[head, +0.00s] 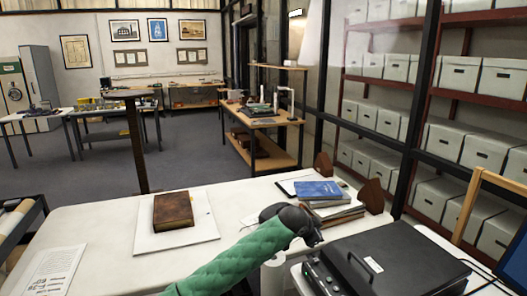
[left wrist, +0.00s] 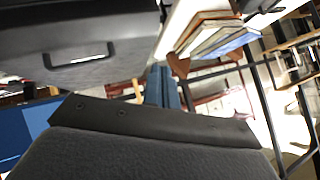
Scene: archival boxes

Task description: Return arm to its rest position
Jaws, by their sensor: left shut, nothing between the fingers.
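My green-sleeved left arm reaches in from the bottom of the head view. Its dark wrist and left gripper (head: 312,236) are above the white table (head: 110,235), just left of the black case (head: 395,262) and in front of the book stack (head: 330,209). The left gripper is shut and empty; its fingertips are hard to make out in the head view. In the left wrist view, the dark case (left wrist: 80,55) with its handle fills the upper left, and the books (left wrist: 215,38) are at the upper right. My right gripper is in neither view.
A brown book (head: 173,211) lies on a white board (head: 205,222) left of the arm. A printed sheet (head: 48,270) is at the table's left. Wooden bookends (head: 371,196) stand by the stack. Shelves of archival boxes (head: 460,75) line the right, behind dark-framed glass.

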